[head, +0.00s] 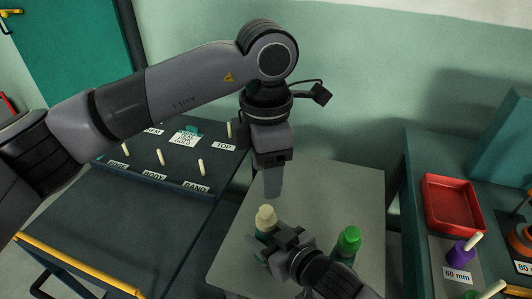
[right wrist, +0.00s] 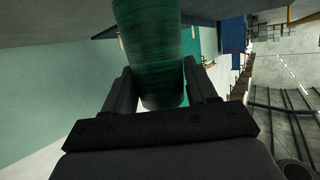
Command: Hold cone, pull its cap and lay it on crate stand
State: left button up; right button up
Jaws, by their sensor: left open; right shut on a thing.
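A green cone (head: 263,237) with a cream cap (head: 266,215) stands upright over the grey-topped stand (head: 345,190). My right gripper (head: 268,247) is shut on the cone's body, below the cap. In the right wrist view the cone's green ribbed side (right wrist: 148,45) sits between the two fingers. My left gripper (head: 273,190) points straight down just above the cap, open and apart from it. Its fingers overlap in this view, so the gap is hidden. The cone's base is hidden behind my right gripper. I cannot tell which surface is the crate stand.
A second green cone with a bright green top (head: 347,243) stands right of my right gripper. A dark table (head: 110,215) at left carries labelled pegs (head: 160,157). At right, a dark bench holds a red tray (head: 455,205) and a purple cone (head: 460,252). The grey top's back is clear.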

aim_at(266, 209)
pick_arm(q)
notch_tip(266, 209, down, 9)
jog(key=n, duration=1.4)
jog(key=shift+c, duration=0.3)
grip_shut()
jog(key=shift+r, duration=0.2)
dwell(0.6)
